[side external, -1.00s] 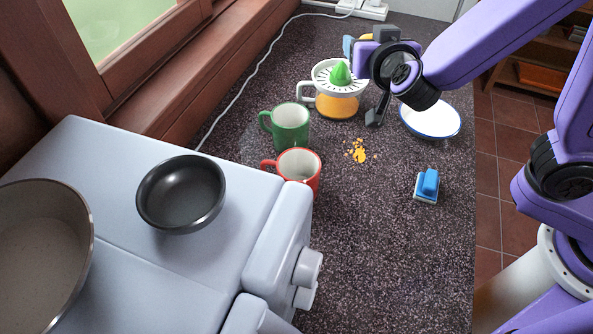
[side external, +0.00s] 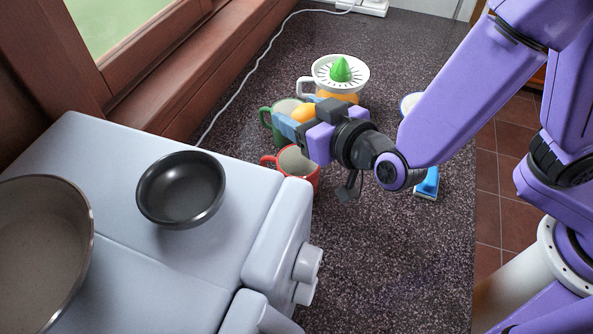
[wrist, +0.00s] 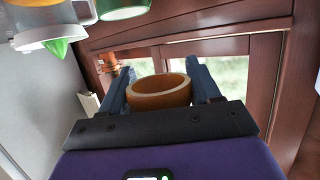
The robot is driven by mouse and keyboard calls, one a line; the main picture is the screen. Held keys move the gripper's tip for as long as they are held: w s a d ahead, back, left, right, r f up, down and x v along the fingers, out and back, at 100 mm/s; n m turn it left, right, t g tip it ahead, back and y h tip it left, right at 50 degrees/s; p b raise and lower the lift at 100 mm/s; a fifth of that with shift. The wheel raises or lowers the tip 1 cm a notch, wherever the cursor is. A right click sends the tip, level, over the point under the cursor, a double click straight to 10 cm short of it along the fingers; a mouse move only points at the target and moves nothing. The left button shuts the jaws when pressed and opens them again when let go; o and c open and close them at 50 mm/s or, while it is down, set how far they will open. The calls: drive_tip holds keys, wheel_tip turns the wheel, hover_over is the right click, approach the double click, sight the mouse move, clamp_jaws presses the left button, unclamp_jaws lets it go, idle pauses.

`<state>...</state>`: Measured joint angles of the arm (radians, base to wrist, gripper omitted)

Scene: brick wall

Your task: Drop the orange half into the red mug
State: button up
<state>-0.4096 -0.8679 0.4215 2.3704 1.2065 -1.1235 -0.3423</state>
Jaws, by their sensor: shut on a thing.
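My gripper (side external: 297,115) is shut on the orange half (side external: 304,112) and points left, in front of the juicer and over the green mug in the side view. In the wrist view the orange half (wrist: 158,93) sits between the blue fingers (wrist: 160,88), and its hollow, pale-rimmed side shows. The red mug (side external: 311,181) stands upright on the dark counter, below and nearer the camera than the fingers. The orange half is held apart from the red mug.
The green mug (side external: 268,117) stands behind the red mug, partly hidden by my gripper. The juicer (side external: 323,75) stands behind it. A blue-topped sponge or brush (side external: 428,184) and a white bowl (side external: 408,102) are partly hidden by my arm. The stove with a black bowl (side external: 181,190) is at left.

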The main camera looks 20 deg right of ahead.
drive_tip(key=shift+f, duration=1.7)
drive_tip(key=o, duration=1.1)
drive_tip(key=shift+o, duration=0.2)
drive_tip(key=v, duration=1.7)
drive_tip(key=shift+s, duration=0.2)
drive_tip(key=shift+d+r, duration=0.1)
